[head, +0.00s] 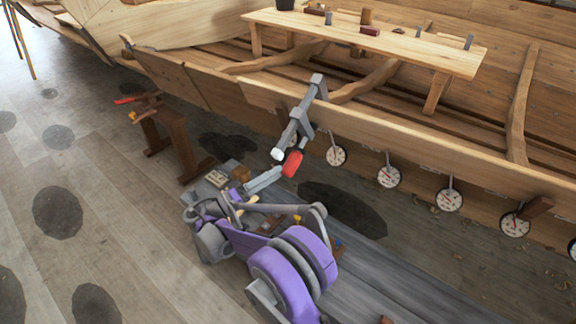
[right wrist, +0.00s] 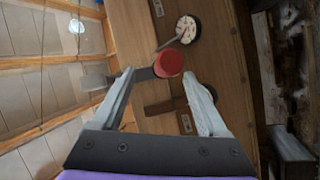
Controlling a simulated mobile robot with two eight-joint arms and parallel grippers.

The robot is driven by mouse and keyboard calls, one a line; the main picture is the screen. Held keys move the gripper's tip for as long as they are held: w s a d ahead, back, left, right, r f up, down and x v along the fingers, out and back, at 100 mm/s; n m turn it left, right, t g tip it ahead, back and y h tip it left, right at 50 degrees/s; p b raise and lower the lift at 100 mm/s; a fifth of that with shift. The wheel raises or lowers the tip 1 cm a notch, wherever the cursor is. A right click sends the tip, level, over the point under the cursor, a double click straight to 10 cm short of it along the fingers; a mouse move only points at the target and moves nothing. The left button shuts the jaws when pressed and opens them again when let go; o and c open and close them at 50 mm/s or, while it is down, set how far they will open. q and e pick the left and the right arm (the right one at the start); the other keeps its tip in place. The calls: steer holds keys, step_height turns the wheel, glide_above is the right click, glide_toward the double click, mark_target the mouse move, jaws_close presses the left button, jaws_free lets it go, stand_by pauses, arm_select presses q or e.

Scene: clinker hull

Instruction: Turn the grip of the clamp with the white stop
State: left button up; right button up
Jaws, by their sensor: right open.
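The clamp (head: 298,125) is a grey bar set over the edge of the hull plank, slanting down to the left. A white stop (head: 277,154) caps its lower end. Its red grip (head: 292,164) hangs beside the bar near that stop. In the right wrist view the red grip (right wrist: 168,63) shows end-on, just beyond and between the fingertips. My right gripper (head: 268,178) is open and empty, with its fingers just below and left of the grip. It also shows in the right wrist view (right wrist: 158,80), fingers apart on either side. My left gripper is not in view.
Several round dials (head: 389,176) hang along the hull planks (head: 400,140) to the right. A wooden trestle (head: 178,140) with red-handled tools stands left. A plank bench (head: 370,38) with small blocks spans the hull. The floor at left is open, with dark patches.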

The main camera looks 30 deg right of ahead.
mark_target(297, 161)
steer(key=shift+v, duration=1.5)
steer(key=m+t+y+p, duration=0.1)
steer(key=s+r+m+t+y+p, duration=0.1)
steer(key=t+p, duration=0.1)
steer(key=d+m+t+p, duration=0.1)
steer(key=m, duration=0.1)
steer(key=shift+s+d+r+t+y+p, duration=0.1)
steer(key=shift+s+r+t+y+p, duration=0.25)
steer(key=shift+s+t+y, duration=0.05)
steer(key=shift+s+d+f+m+t+y+p, duration=0.1)
steer(key=shift+d+f+m+t+y+p, duration=0.15)
steer(key=shift+m+t+y+p, duration=0.4)
steer(key=x, duration=1)
steer(key=shift+d+r+b, duration=0.1)
steer(key=shift+d+b, duration=0.1)
steer(key=shift+b, duration=0.15)
